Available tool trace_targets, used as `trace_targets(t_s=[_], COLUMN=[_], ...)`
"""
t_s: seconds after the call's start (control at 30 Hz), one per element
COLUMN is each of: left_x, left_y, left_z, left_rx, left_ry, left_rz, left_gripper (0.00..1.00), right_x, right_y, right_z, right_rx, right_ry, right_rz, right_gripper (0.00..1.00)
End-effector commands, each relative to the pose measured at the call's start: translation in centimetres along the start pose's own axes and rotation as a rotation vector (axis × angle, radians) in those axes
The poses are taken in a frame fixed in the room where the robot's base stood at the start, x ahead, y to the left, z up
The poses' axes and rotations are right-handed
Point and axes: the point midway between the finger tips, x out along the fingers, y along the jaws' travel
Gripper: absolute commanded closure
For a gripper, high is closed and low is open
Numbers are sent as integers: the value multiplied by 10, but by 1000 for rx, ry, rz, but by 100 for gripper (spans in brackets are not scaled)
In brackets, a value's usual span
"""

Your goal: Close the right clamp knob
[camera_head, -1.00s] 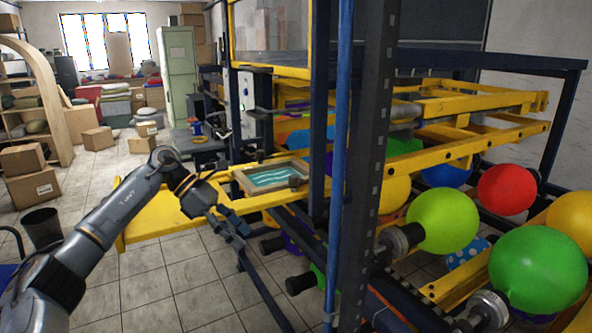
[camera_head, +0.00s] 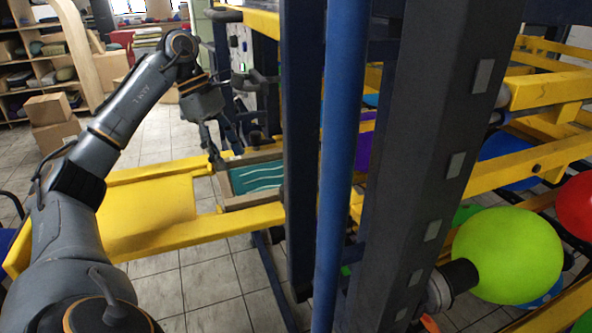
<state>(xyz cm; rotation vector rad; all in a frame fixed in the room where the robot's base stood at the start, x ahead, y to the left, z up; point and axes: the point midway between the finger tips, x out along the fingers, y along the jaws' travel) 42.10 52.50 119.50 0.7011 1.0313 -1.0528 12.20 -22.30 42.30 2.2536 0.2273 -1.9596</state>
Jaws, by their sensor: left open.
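The wooden-framed printing screen (camera_head: 228,203) with a teal centre and white wavy lines lies on the yellow rails. My left gripper (camera_head: 228,155) is open, fingers pointing down over the screen's far left corner. A small dark part (camera_head: 255,138) shows by the far edge of the screen, just right of the fingers; it may be a clamp knob, but I cannot tell whether it is the right one or how it is turned. No contact between fingers and knob is clear. The dark blue post hides the screen's right end.
A dark blue post (camera_head: 305,120), a blue pole (camera_head: 345,110) and a thick dark column (camera_head: 440,130) stand close on the right. The yellow plate (camera_head: 150,212) is bare. A lime balloon (camera_head: 507,255) sits at lower right. Shelves and boxes (camera_head: 48,110) stand far left.

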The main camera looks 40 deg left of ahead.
Motion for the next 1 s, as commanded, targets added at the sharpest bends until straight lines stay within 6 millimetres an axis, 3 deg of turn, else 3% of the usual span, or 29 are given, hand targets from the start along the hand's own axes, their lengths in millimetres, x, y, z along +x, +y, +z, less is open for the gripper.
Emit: trace_targets(t_s=[0.13,0.3,0.43,0.57,0.67,0.83,1.0], left_x=[8,20,30,41,61,83,93], left_y=[0,0,0,-1,-1,0,0], left_z=[21,55,82,109,107,107,107], left_rx=[7,7,8,7,-2,-2,-1], left_ry=[-2,-2,-3,-3,1,0,-2], left_rz=[-2,-3,-2,-4,-6,-4,-1], left_gripper=[46,46,46,46,46,46,46], right_x=[-6,-19,-27,-35,-32,-35,-37], right_y=[7,9,9,9,4,1,-2], right_z=[44,68,54,24,12,16,34], right_rx=[-6,-8,-8,-6,-3,-1,-1], right_ry=[-67,-103,-84,-39,-20,-30,-57], right_rz=[8,9,10,10,5,0,-3], right_gripper=[100,100,100,100,100,100,100])
